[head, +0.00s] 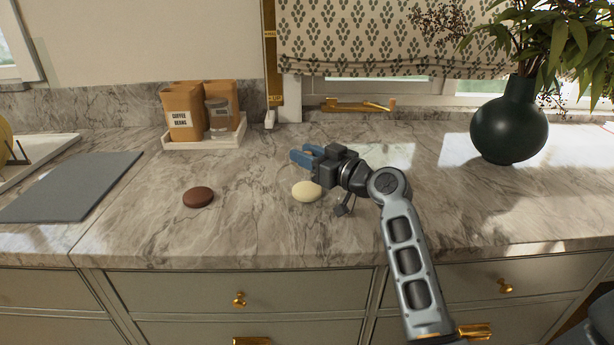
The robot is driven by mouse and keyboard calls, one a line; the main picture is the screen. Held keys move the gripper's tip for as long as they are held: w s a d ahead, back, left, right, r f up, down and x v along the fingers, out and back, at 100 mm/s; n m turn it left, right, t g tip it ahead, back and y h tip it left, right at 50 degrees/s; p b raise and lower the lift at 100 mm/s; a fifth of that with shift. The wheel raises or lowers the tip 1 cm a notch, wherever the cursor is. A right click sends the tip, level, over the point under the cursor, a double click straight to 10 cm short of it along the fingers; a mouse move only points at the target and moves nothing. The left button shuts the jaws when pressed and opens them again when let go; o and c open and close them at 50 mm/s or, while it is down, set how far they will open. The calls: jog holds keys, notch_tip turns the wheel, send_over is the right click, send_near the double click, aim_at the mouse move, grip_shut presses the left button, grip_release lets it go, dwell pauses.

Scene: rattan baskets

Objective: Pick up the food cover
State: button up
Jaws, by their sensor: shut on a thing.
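My gripper (308,157) is over the middle of the counter, pointing left, with blue parts at its tip. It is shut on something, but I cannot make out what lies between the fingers. A cream rounded disc (304,192) shows just below and in front of the gripper; I cannot tell whether they touch. A brown rounded disc (198,197) lies flat on the counter to the left, apart from the gripper. I cannot clearly identify any thing here as the food cover.
The marble counter (250,225) has free room around the discs. A white tray (192,144) with coffee canisters stands at the back left. A grey mat (75,187) lies at the left. A dark green vase (508,125) with leaves stands at the back right.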

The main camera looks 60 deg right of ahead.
grip_shut()
jog(key=shift+r, duration=0.1)
